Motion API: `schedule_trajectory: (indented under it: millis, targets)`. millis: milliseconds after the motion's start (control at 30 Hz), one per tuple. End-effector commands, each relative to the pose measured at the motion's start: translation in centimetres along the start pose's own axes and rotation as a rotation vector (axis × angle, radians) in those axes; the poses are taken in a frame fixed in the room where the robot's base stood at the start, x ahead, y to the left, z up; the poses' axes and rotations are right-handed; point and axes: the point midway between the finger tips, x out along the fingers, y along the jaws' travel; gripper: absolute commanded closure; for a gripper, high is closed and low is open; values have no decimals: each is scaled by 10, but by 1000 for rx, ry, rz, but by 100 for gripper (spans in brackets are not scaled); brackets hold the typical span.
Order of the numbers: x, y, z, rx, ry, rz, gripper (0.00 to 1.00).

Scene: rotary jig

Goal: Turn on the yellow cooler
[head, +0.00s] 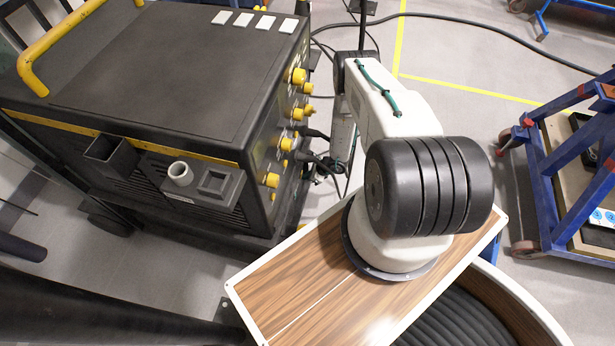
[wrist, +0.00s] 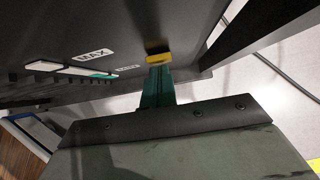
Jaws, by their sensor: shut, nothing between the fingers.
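In the wrist view a dark panel (wrist: 100,28) carries a "MAX" label (wrist: 93,55) and a pale level strip with a green part (wrist: 80,69). A small yellow piece (wrist: 158,58), seemingly a switch, is at the tip of my gripper (wrist: 158,80). The green fingers are shut with nothing between them. I cannot tell whether the tip touches the yellow piece or which way that piece is set. In the head view the black machine (head: 160,75) with yellow trim stands at the left. My gripper is not clearly visible there.
Yellow knobs (head: 297,76) and plugged cables line the machine's right face, close to my arm. A yellow handle (head: 32,70) is at its left. A blue-framed cart (head: 560,160) stands at the right. Open floor (head: 460,70) with a black cable lies behind.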

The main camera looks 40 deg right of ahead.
Motion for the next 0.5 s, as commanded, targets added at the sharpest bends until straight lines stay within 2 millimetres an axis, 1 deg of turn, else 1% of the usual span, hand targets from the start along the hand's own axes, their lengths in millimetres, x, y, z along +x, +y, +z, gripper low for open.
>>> schedule_trajectory:
  millis: [33,167,267,400,500]
  targets:
    - [-1,-6,9,-11,-16,-5,100]
    - [-3,-7,6,-11,-16,-6,100]
    - [-6,-7,-4,-9,-12,-4,100]
    - [-12,-4,-25,-8,-3,5,100]
    - [-39,-5,-28,-7,-2,5,100]
